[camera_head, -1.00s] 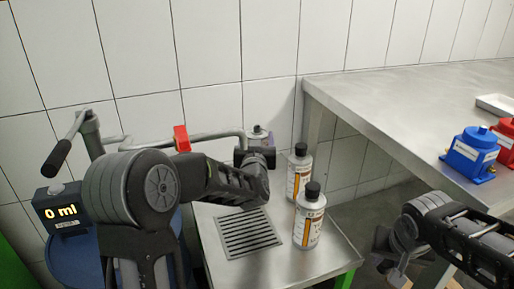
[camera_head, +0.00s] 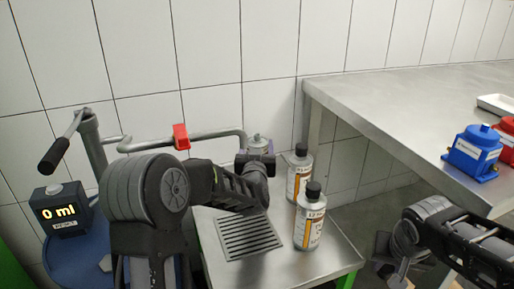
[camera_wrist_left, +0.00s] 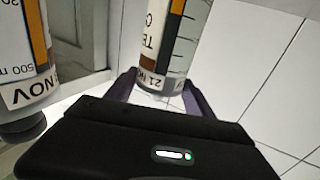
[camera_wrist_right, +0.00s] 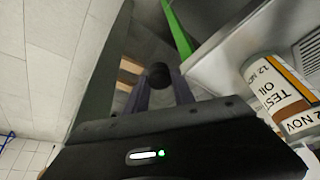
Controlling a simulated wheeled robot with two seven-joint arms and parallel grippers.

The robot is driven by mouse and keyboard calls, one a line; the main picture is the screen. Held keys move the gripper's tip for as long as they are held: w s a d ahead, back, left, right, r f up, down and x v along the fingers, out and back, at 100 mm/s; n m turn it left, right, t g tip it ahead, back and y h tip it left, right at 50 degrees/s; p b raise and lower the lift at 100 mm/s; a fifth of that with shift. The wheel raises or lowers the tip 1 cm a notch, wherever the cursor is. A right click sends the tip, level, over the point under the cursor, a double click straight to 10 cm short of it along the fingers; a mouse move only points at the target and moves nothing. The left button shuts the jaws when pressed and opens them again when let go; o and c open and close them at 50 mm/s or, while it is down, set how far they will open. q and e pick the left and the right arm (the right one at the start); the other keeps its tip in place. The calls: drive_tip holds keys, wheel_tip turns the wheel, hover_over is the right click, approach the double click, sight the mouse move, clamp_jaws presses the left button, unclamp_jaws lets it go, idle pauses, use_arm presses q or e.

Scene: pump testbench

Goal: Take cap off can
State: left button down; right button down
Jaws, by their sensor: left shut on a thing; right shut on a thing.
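A grey oil can (camera_head: 257,142) is at the back of the steel side table, next to the wall. Its top looks grey in the head view, with no black cap on it. My left gripper (camera_head: 258,162) is shut on this can; its label (camera_wrist_left: 165,50) shows between the fingers in the left wrist view. My right gripper (camera_wrist_right: 160,84), low at the right in the head view, is shut on a small round black cap (camera_wrist_right: 159,74). The right fingertips are hard to make out in the head view.
Two capped oil cans, a front one (camera_head: 309,220) and a rear one (camera_head: 299,175), stand upright on the side table (camera_head: 335,262) beside a drain grate (camera_head: 248,237). A large steel bench (camera_head: 400,105) with blue (camera_head: 473,152) and red pumps is at the right.

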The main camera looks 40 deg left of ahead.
drive_tip(key=shift+f, duration=0.1)
use_arm(q)
drive_tip(key=shift+f+b, duration=0.2)
drive_tip(key=shift+b, duration=0.1)
use_arm(e)
drive_tip(key=shift+f, duration=0.15)
use_arm(q)
drive_tip(key=shift+c, duration=1.8)
unclamp_jaws()
drive_tip(key=shift+r, duration=0.1)
drive_tip(key=shift+r+p, duration=0.15)
drive_tip(key=shift+p, duration=0.15)
use_arm(e)
drive_tip(key=shift+r, duration=0.25)
use_arm(q)
drive_tip(key=shift+s+d, duration=0.1)
drive_tip(key=p+v, duration=0.1)
drive_tip(key=v, duration=1)
drive_tip(key=shift+s, duration=0.35)
use_arm(e)
drive_tip(key=shift+r, duration=0.65)
use_arm(q)
drive_tip(key=shift+d, duration=0.15)
